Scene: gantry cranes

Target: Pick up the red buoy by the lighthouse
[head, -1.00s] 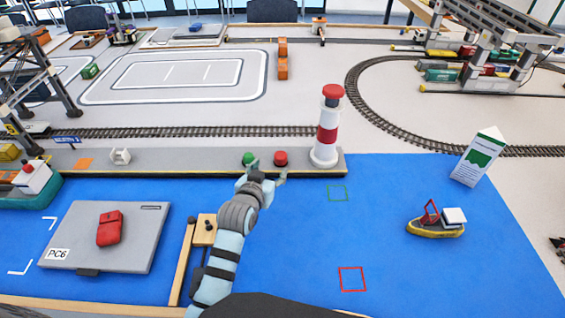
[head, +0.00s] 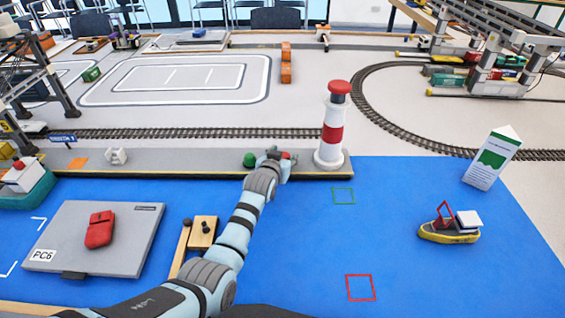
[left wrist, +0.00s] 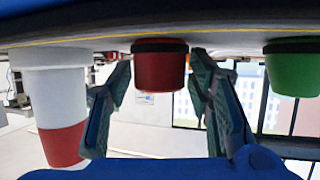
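The red buoy (head: 286,155) stands on the grey quay (head: 210,165) just left of the red-and-white lighthouse (head: 331,132), partly hidden by my left gripper (head: 276,156) in the head view. The left wrist view is upside down. There the red buoy (left wrist: 160,70) sits between the two fingers of my left gripper (left wrist: 161,82), which are open with a narrow gap on each side. The lighthouse (left wrist: 55,95) is at the left of that view, the green buoy (left wrist: 293,68) at the right. My right gripper is not in view.
The green buoy (head: 249,159) stands close left of the gripper. On the blue mat (head: 300,225) are a yellow boat (head: 449,231), a green outlined square (head: 343,196) and a red one (head: 360,288). A grey case (head: 95,240) lies at left. The mat's middle is clear.

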